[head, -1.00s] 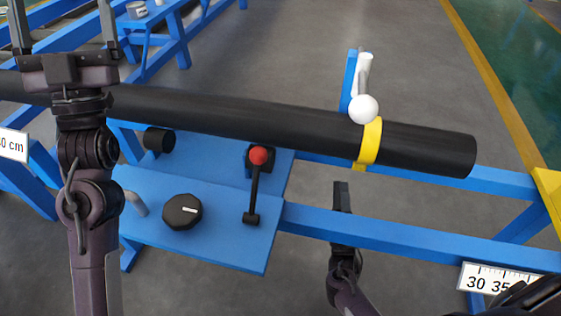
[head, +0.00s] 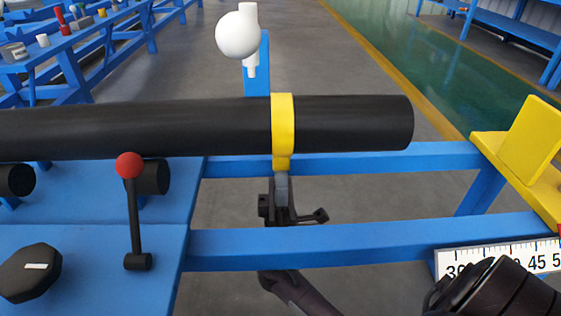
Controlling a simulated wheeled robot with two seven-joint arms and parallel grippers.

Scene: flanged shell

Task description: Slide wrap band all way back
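The yellow wrap band (head: 283,125) goes around the long black tube (head: 350,123), a little way in from the tube's right end. A short yellow tab hangs from the band's lower side. My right gripper (head: 282,178) is directly below this tab, and its upper end meets or overlaps it in the picture. I see the gripper edge-on, so I cannot tell whether its fingers are closed on the tab. My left gripper is out of view. The far side of the band is hidden by the tube.
A white ball (head: 238,35) on a blue post stands behind the tube. A red-knobbed lever (head: 131,200) and a black knob (head: 30,270) are at left. A blue rail (head: 330,239) crosses in front. A ruler plate (head: 540,259) and yellow bracket (head: 530,145) are at right.

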